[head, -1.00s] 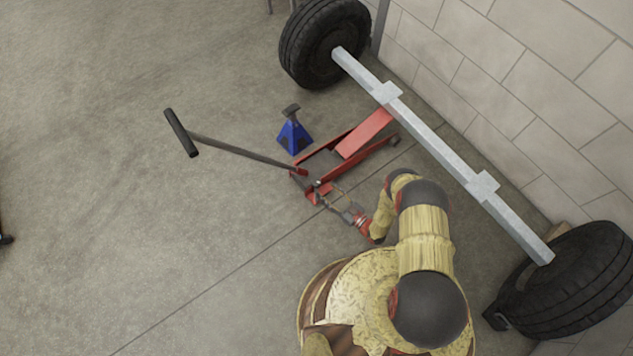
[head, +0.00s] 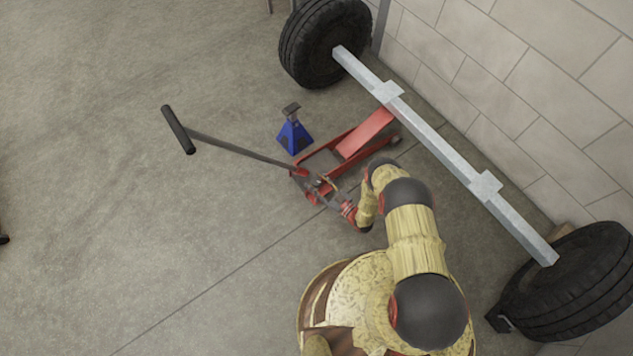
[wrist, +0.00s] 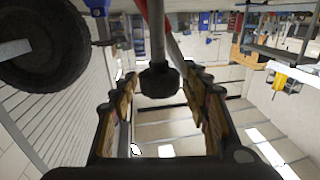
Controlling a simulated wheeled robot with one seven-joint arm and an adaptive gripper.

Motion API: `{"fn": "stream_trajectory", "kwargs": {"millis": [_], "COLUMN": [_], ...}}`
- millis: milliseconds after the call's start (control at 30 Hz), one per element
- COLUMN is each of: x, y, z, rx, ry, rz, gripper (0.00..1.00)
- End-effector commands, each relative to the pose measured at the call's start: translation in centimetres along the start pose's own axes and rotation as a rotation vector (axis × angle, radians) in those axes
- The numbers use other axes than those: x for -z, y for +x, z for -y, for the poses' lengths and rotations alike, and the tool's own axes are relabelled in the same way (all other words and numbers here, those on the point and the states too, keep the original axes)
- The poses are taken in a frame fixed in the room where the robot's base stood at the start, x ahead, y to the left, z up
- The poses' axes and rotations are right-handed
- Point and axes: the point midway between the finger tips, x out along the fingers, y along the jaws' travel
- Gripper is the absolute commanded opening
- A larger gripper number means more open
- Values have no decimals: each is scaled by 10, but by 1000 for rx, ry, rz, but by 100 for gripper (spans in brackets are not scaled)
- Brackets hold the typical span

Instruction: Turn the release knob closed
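In the wrist view a dark knob-like piece (wrist: 158,80) on the end of a grey shaft (wrist: 156,38) shows between my two fingers; it looks like the release knob. My gripper (wrist: 160,76) is open, with a finger on each side and visible gaps to the dark piece. I cannot tell how deep it sits between them. In the head view the red floor jack (head: 365,137) lies on the floor, its long handle (head: 240,150) pointing left. My gripper (head: 325,190) is at the jack's rear, by the handle's base. The knob cannot be made out there.
A blue jack stand (head: 294,135) stands just beyond the jack. A grey axle beam (head: 435,145) with tires (head: 325,45) (head: 575,285) runs along the block wall (head: 560,100) on the right.

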Motion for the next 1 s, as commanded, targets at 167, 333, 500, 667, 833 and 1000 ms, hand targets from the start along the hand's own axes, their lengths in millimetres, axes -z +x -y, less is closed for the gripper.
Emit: {"fn": "stream_trajectory", "kwargs": {"millis": [167,333,500,667,833,1000], "x": [0,0,0,0,0,0], "y": [0,0,0,0,0,0], "z": [0,0,0,0,0,1], "rx": [0,0,-1,-1,-12,-62], "ry": [0,0,0,0,0,0], "rz": [0,0,0,0,0,1], "gripper": [35,25,15,7,7,7]}}
